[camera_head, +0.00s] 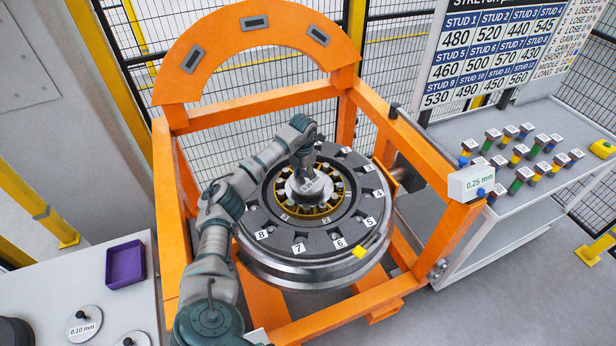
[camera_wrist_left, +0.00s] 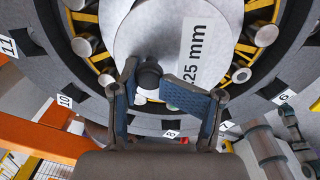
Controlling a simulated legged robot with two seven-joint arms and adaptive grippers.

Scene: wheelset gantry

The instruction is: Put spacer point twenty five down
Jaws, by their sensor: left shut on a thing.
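The spacer marked 25 mm (camera_head: 308,187) is a pale grey disc with a dark knob, at the centre of the wheel (camera_head: 330,225) in the head view. In the left wrist view the spacer (camera_wrist_left: 150,30) fills the upper middle, its label partly cut off. My left gripper (camera_head: 304,164) is over the wheel's centre, its blue-padded fingers (camera_wrist_left: 149,76) shut on the knob. I cannot tell whether the disc rests on the hub or hangs just above it. My right gripper is not in view.
An orange gantry (camera_head: 272,100) surrounds the wheel, with a 0.25 mm display (camera_head: 472,182) on its right post. The left table holds a purple tray (camera_head: 126,265) and a 0.10 mm disc (camera_head: 84,324). Several coloured studs stand on the right table (camera_head: 545,115).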

